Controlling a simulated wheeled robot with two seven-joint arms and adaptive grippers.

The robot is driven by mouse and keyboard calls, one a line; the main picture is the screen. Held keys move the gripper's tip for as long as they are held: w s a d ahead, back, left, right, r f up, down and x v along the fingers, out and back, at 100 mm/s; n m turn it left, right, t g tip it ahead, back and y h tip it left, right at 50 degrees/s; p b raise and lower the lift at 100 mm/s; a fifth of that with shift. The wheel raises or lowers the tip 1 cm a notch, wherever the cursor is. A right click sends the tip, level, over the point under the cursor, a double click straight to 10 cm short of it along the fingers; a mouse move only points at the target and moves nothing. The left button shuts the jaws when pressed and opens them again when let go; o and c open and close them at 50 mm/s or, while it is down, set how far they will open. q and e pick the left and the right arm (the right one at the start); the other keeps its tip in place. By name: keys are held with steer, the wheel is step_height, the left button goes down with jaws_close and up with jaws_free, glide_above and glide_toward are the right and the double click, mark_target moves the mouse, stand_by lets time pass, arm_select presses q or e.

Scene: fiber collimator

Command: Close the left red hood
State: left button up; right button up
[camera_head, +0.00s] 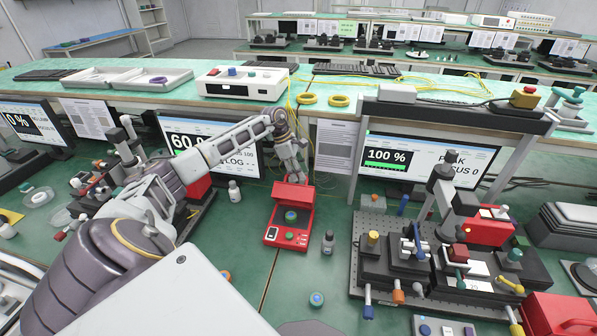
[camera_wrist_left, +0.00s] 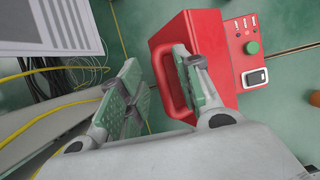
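The left red device (camera_head: 290,222) stands on the green bench near the middle of the head view, with its red hood (camera_head: 293,193) at the back. A round blue-green part shows in front of the hood. The hood's looped edge also shows in the wrist view (camera_wrist_left: 172,78). My left gripper (camera_head: 291,172) is just behind the hood, pointing down. In the wrist view my left gripper (camera_wrist_left: 157,70) has its green-padded fingers spread apart. One finger overlaps the red loop; I cannot tell whether it touches. My right gripper is not in view.
A small bottle (camera_head: 328,243) stands right of the device, and another bottle (camera_head: 234,191) stands to its left. A breadboard with optical mounts (camera_head: 400,240) fills the right. A monitor (camera_head: 205,148) and a raised shelf with yellow cables (camera_head: 330,100) lie behind.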

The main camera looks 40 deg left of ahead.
arm_select(q)
steer(key=shift+c, duration=0.3)
jaws_close()
